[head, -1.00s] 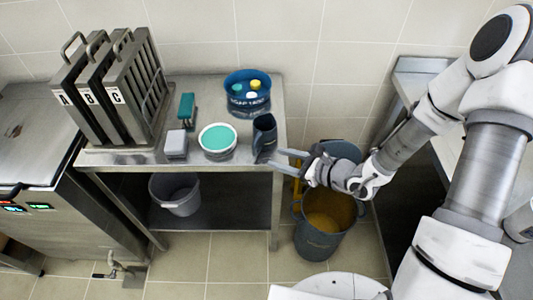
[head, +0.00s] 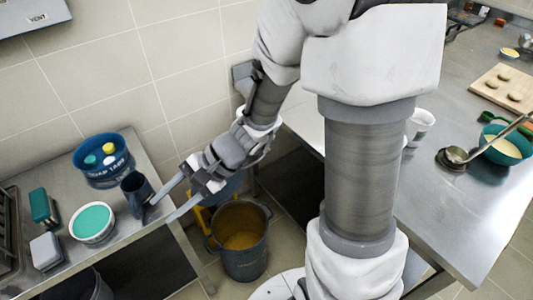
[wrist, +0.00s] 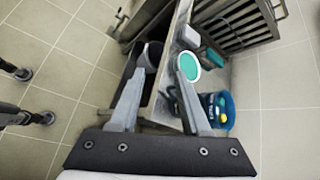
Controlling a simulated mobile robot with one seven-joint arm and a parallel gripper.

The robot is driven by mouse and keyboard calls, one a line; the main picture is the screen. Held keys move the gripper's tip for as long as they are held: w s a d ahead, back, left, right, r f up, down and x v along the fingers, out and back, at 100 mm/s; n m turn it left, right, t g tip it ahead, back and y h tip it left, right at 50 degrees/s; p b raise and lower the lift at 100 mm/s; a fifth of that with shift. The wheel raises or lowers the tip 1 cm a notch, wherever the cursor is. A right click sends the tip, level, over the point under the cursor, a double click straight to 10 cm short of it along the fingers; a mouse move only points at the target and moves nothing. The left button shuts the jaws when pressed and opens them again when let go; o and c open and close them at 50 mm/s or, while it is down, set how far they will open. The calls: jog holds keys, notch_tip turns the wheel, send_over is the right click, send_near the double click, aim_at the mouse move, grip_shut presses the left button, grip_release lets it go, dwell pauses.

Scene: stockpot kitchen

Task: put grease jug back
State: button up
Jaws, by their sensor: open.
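The dark grey-blue jug (head: 136,193), which I take to be the grease jug, stands upright at the right end of the steel side table (head: 150,228) in the head view. My gripper (head: 163,211) is open, its fingers spread just to the right of the jug and low beside the table's edge. I see nothing held between the fingers. In the wrist view the open fingers (wrist: 155,75) point towards the table, and I cannot clearly make out the jug there.
Left of the jug are a teal-topped white tub (head: 92,222), a blue soap tabs tub (head: 104,170), a green-handled brush (head: 42,207) and a grey box (head: 46,249). A bucket with yellowish contents (head: 240,240) stands on the floor below my gripper. A steel counter (head: 450,215) is at right.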

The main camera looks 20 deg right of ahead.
jog(key=s+d+r+n+t+h, duration=0.2)
jog(key=s+d+r+n+h, duration=0.2)
jog(key=d+r, duration=0.3)
jog(key=s+d+r+n+t+h, duration=0.3)
jog(key=d+r+n+h, duration=0.3)
jog(key=d, duration=0.5)
jog(key=shift+s+r+h, duration=0.4)
jog(key=shift+r, duration=0.25)
